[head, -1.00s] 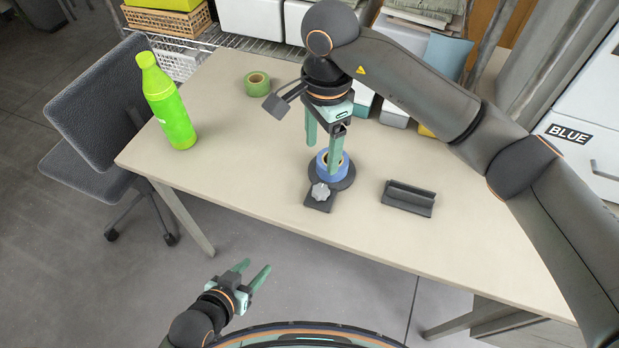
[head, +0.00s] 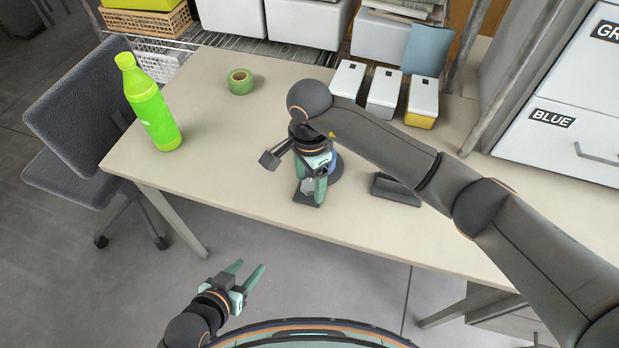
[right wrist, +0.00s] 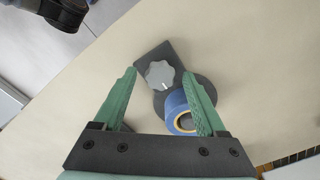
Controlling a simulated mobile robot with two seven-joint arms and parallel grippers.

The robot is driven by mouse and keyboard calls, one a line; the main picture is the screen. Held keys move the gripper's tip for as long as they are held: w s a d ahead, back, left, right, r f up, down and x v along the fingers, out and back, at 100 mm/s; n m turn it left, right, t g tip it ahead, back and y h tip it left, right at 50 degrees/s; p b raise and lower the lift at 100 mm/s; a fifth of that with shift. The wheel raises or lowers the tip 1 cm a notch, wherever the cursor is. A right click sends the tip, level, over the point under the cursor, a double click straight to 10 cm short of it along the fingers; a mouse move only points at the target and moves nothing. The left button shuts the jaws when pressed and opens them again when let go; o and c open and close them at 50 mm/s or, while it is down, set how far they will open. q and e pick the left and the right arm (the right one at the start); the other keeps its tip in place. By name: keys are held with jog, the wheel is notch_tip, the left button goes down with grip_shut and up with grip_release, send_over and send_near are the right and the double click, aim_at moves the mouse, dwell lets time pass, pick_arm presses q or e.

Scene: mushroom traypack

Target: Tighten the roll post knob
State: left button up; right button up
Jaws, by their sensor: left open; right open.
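The grey lobed roll post knob (right wrist: 159,74) sits on the dark base plate (right wrist: 150,56) of the tape holder in the right wrist view. A blue tape roll (right wrist: 176,108) is on the holder's round part beside the knob. In the head view my right gripper (head: 311,194) is low over the holder, with the knob between its open fingers and the roll mostly hidden behind it. In the wrist view the fingers stand apart on either side of the knob; contact is not visible. My left gripper (head: 250,274) is open and empty in front of the table.
A green tape roll (head: 241,81) and a green bottle (head: 152,103) stand on the table (head: 225,150). A dark grey block (head: 396,189) lies right of the holder. Small lidded boxes (head: 384,92) stand at the back. The table's left part is mostly clear.

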grip_shut()
dwell(0.6)
